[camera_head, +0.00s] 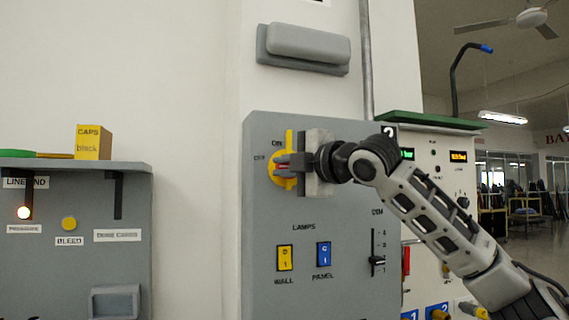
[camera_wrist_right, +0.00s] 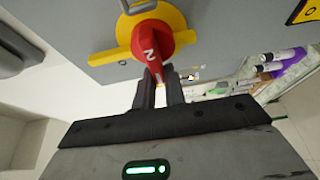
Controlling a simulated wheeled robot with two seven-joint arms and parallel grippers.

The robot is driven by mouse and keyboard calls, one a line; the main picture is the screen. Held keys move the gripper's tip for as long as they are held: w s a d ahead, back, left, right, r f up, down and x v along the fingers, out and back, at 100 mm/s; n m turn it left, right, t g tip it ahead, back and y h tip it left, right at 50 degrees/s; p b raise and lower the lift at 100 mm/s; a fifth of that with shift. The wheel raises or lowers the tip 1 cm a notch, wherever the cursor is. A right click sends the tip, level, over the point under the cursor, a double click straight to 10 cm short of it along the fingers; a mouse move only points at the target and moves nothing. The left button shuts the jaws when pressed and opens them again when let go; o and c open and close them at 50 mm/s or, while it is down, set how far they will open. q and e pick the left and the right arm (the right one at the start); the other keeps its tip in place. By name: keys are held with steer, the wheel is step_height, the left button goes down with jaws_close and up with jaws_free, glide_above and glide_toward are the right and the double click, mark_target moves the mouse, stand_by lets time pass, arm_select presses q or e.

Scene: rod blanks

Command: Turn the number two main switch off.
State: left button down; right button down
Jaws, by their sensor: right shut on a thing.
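The number two main switch has a red knob marked 2 (camera_wrist_right: 145,38) on a yellow plate (camera_wrist_right: 104,57). In the head view, the yellow plate (camera_head: 289,140) sits high on the grey panel (camera_head: 262,215), with labels above it and to its left. My right gripper (camera_head: 284,166) reaches in from the right and hides most of the knob. In the right wrist view, my right gripper (camera_wrist_right: 160,75) is shut on the red knob's handle, which points down toward the fingers. My left gripper is out of view.
Lamp switches, yellow (camera_head: 285,258) and blue (camera_head: 323,254), are below on the same panel, with a slider (camera_head: 377,260) beside them. A green-topped cabinet (camera_head: 430,122) stands right.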

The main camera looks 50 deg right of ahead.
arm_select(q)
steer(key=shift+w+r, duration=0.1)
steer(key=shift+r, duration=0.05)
arm_select(e)
steer(key=shift+d, duration=0.2)
steer(key=c, duration=1.5)
jaws_free()
steer(key=shift+o, duration=0.2)
steer(key=shift+d, duration=0.15)
